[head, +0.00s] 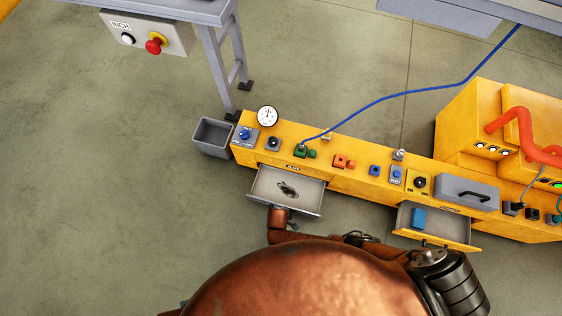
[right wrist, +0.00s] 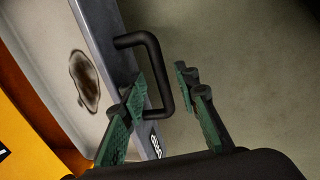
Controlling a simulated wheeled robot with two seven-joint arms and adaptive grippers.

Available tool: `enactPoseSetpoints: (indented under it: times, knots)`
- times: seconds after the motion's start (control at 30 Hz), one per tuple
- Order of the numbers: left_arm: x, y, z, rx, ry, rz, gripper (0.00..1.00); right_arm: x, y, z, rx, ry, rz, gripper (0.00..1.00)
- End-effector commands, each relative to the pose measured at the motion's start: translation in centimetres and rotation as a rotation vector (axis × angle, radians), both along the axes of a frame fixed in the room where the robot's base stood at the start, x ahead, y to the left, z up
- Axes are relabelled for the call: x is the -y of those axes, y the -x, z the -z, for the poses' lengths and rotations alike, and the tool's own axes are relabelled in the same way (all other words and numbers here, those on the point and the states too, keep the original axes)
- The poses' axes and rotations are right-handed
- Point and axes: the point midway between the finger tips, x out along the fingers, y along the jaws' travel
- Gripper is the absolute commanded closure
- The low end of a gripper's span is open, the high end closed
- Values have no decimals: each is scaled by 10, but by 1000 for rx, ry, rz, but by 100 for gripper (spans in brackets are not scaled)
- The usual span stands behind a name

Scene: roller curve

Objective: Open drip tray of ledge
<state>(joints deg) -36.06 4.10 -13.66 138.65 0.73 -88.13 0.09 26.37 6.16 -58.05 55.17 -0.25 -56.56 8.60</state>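The drip tray (head: 264,184) is a grey drawer standing out from the front of the yellow ledge (head: 334,172), with a dark stain (head: 288,189) on its floor. In the right wrist view its stained floor (right wrist: 52,62) and grey front wall (right wrist: 100,37) show, with a black bar handle (right wrist: 155,60) on the front. My right gripper (right wrist: 160,82) has its green fingers apart, one on each side of the handle bar, and does not look closed on it. In the head view my arm hides the handle. My left gripper is not in view.
A second drawer (head: 440,224) with a blue block (head: 418,218) stands open to the right. A grey bin (head: 212,137) is at the ledge's left end. A blue cable (head: 400,95) runs up from the ledge. The floor at left is clear.

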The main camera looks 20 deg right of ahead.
Motion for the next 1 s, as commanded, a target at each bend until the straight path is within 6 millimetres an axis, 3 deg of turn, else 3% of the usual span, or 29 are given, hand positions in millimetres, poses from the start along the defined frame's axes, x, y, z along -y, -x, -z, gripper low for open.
enactPoseSetpoints:
  times: [0.27,0.7,1.0]
  knots:
    - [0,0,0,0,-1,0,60,-2,4,-18,0,-3,1,71]
    - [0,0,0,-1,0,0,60,-9,15,-92,1,-2,2,71]
    - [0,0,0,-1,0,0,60,-12,19,-117,0,0,-1,71]
